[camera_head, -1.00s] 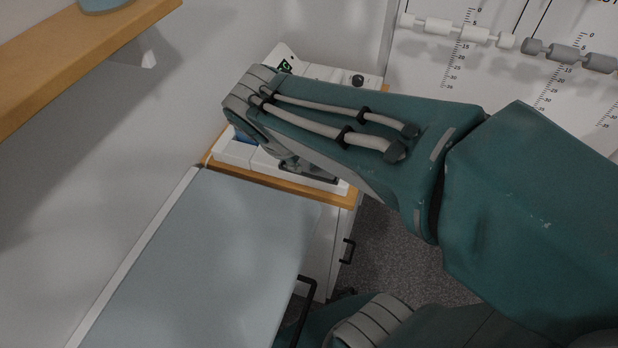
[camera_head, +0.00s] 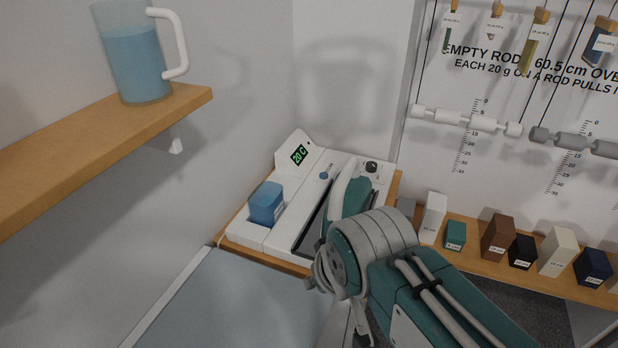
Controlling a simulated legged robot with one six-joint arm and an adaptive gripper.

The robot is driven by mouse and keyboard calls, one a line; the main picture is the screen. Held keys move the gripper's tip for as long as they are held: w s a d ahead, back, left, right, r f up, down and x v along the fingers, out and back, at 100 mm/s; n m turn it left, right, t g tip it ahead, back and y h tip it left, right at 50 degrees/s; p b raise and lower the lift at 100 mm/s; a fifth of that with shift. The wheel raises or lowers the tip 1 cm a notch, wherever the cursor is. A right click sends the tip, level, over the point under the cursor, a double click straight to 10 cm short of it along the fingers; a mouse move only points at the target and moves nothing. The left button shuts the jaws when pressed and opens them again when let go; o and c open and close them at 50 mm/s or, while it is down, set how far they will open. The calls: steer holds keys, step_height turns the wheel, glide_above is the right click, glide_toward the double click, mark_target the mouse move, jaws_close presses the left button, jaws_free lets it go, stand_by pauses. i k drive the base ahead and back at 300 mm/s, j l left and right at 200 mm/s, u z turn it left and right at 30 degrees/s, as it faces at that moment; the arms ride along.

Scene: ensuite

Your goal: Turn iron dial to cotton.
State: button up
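A small black dial (camera_head: 371,167) sits on a white panel at the far right end of the white iron station (camera_head: 262,236). Its setting is too small to read. A green display (camera_head: 299,155) on the station reads 20 C. A curved white handle (camera_head: 343,187) and a teal body beside it, apparently the iron, show over a dark tray (camera_head: 309,232), partly hidden by my arm. My grey wrist joint is in front of the station, nearer than the dial and apart from it in the picture. My fingertips cannot be made out, nor can their opening.
A blue container (camera_head: 266,203) stands at the station's left. A wooden shelf (camera_head: 100,140) with a blue-filled jug (camera_head: 137,55) juts out at upper left. A pale blue board (camera_head: 235,300) lies in front. Several small boxes line a wooden ledge (camera_head: 470,262) at right, below hanging rods.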

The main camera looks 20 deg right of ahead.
mark_target(371, 167)
steer(key=k+l+u, duration=0.1)
steer(key=l, duration=0.35)
steer(key=k+l+u, duration=0.1)
steer(key=l, duration=0.3)
steer(key=k+l+u, duration=0.15)
steer(key=l, duration=0.25)
steer(key=i+l+u, duration=0.1)
steer(key=l, duration=0.3)
steer(key=i+l+u, duration=0.1)
steer(key=l, duration=0.35)
steer(key=i+l+u, duration=0.1)
steer(key=l, duration=0.35)
steer(key=i+l+u, duration=0.1)
steer(key=l, duration=0.35)
steer(key=i, duration=0.1)
